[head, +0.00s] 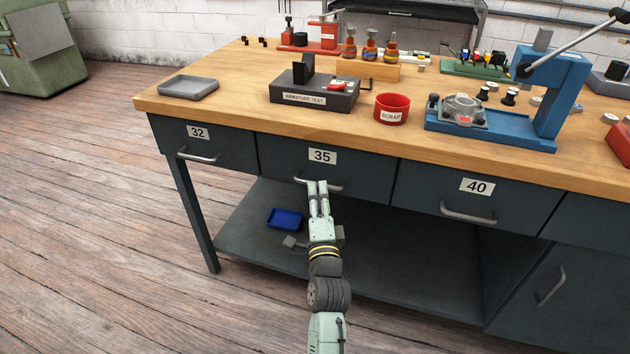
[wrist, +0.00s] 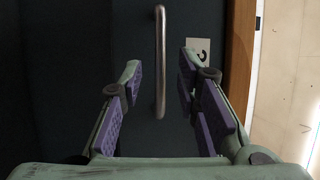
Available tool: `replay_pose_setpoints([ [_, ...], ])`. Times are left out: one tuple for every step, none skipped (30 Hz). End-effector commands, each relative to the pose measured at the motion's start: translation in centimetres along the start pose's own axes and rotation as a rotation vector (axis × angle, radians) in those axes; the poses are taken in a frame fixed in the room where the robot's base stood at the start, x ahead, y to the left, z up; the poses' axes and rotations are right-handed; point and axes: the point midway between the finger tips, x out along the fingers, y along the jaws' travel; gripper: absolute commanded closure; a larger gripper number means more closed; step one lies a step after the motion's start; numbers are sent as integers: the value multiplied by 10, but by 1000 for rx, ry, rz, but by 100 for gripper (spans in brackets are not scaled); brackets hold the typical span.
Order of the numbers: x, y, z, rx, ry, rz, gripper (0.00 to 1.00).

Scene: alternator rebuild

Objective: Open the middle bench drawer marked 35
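The drawer marked 35 (head: 355,179) is the middle one of the bench's front row and looks closed. Its bar handle (head: 333,188) runs level below the label and is partly hidden by my gripper (head: 317,184) in the head view. In the wrist view the handle (wrist: 160,62) stands upright in the picture, between the two fingers of my gripper (wrist: 158,80). The fingers have purple pads and are spread apart, with a gap to the handle on each side. Part of the 35 label (wrist: 199,50) shows behind the right finger.
Drawer 32 (head: 225,151) is to the left and drawer 40 (head: 510,203) to the right, both closed. The wooden bench top (head: 230,115) overhangs above. Below is an open shelf (head: 400,285) with a blue tray (head: 285,219). Floor in front is clear.

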Motion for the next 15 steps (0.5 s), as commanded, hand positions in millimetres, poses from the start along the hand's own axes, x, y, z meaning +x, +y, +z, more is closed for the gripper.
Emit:
replay_pose_setpoints([
  [10, -3, 0, 1, -1, -2, 70],
  [15, -3, 0, 1, -1, -2, 70],
  [21, -2, 1, 1, -1, -1, 70],
  [25, -2, 1, 1, -1, -1, 70],
  [29, -2, 1, 1, -1, -1, 70],
  [33, -1, 1, 0, -1, -1, 70],
  [35, -1, 1, 0, -1, -1, 70],
  [38, -1, 1, 0, -1, -1, 70],
  [40, -1, 1, 0, -1, 0, 70],
  [41, -1, 1, 0, -1, 0, 70],
  [42, 0, 1, -1, -1, 0, 70],
  [42, 0, 1, -1, -1, 0, 70],
  [43, 0, 1, -1, -1, 0, 70],
  [43, 0, 1, -1, -1, 0, 70],
  [43, 0, 1, -1, -1, 0, 70],
])
